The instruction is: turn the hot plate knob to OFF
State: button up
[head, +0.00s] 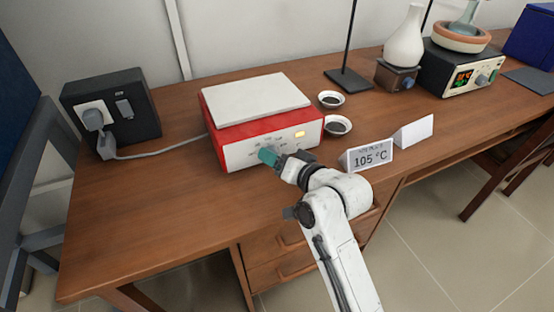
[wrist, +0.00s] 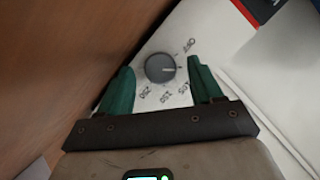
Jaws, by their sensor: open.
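The hot plate (head: 240,131) is a red box with a white top plate and a white front panel, on the wooden table. Its grey round knob (wrist: 160,68) shows in the wrist view, with a pale pointer line towards the right of the picture, between the OFF mark (wrist: 188,45) and the lower-right number. My gripper (head: 268,156) is at the front panel in the head view and hides the knob there. In the wrist view my gripper (wrist: 159,64) is open, with one green finger on each side of the knob and visible gaps to it.
A yellow lamp (head: 300,134) shows on the panel. A 105 °C card (head: 370,156) and a blank card (head: 413,131) stand to the right. Two small dishes (head: 338,125) (head: 331,99) sit beside the hot plate. A black socket box (head: 135,100) stands left with a cable.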

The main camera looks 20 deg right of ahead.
jog(key=shift+w+a, duration=0.1)
jog(key=shift+w, duration=0.15)
jog(key=shift+c, duration=0.5)
jog(key=c, duration=1)
jog(key=shift+o, duration=0.2)
jog(key=shift+p, duration=0.4)
jog(key=shift+r+n+h+p, duration=0.15)
jog(key=shift+n+h+p, duration=0.25)
jog(key=shift+n+p, duration=0.15)
jog(key=shift+a+n+g+h+p, duration=0.15)
jog(key=shift+n+g+h+p, duration=0.25)
jog(key=shift+p, duration=0.4)
jog(key=n+h+p, duration=0.2)
jog(key=n, duration=0.1)
jog(key=shift+a, duration=0.1)
jog(key=shift+n, duration=0.35)
